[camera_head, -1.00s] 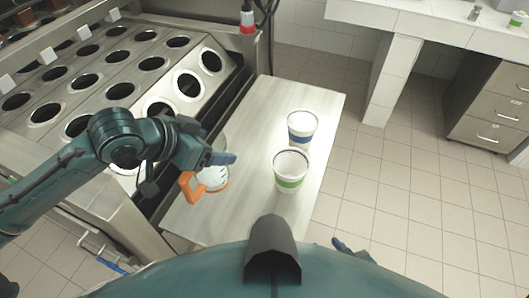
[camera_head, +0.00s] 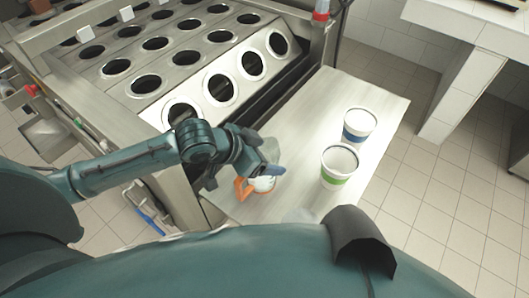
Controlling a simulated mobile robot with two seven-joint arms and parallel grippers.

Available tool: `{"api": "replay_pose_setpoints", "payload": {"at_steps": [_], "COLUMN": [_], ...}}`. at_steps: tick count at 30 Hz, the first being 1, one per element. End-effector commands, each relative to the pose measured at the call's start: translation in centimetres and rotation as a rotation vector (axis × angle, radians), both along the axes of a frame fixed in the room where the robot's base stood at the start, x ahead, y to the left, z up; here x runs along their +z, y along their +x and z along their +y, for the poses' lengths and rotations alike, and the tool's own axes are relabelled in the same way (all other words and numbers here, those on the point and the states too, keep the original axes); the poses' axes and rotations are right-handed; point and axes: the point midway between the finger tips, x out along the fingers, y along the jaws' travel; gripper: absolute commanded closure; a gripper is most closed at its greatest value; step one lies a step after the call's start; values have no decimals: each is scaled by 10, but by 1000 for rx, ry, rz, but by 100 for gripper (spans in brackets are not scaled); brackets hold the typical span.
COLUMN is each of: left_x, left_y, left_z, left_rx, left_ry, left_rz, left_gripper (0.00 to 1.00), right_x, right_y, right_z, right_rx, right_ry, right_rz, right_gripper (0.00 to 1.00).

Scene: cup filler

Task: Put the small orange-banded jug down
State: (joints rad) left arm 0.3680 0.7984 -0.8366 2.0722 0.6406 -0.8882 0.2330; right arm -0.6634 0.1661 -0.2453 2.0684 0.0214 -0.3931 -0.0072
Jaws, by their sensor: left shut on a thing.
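The small jug has an orange band and handle (camera_head: 242,188) and pale contents. It is over or on the near left part of the steel counter (camera_head: 300,150). My left gripper (camera_head: 264,166) is shut on it and hides much of its body. Whether the jug's base touches the counter cannot be told. To its right stand a green-banded white cup (camera_head: 338,166) and, behind that, a blue-banded white cup (camera_head: 359,126); both are upright and apart from the gripper. My right gripper is not in view.
A metal rack with several round holes (camera_head: 222,89) rises to the left and behind the counter. A red-topped fitting (camera_head: 321,10) stands at its far corner. The counter is clear between jug and cups. Tiled floor (camera_head: 440,200) lies to the right.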

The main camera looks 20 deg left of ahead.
Motion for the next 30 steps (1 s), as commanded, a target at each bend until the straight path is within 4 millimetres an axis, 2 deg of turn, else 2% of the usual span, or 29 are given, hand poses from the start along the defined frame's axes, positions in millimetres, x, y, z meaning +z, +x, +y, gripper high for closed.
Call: {"api": "replay_pose_setpoints", "payload": {"at_steps": [2,3,10,21,30], "left_x": [-2,-2,-2,4,47], "left_y": [0,0,0,-2,-34], "left_z": [0,0,0,3,32], "left_rx": [0,0,0,1,-1], "left_ry": [-1,0,0,1,5], "left_rz": [-1,0,0,0,-2], "left_gripper": [64,22,3,2,2], "right_x": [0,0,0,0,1], "right_y": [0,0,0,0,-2], "right_z": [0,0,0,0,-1], "right_rx": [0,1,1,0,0], "right_ry": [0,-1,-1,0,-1], "right_rz": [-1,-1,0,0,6], "right_gripper": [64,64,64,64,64]}}
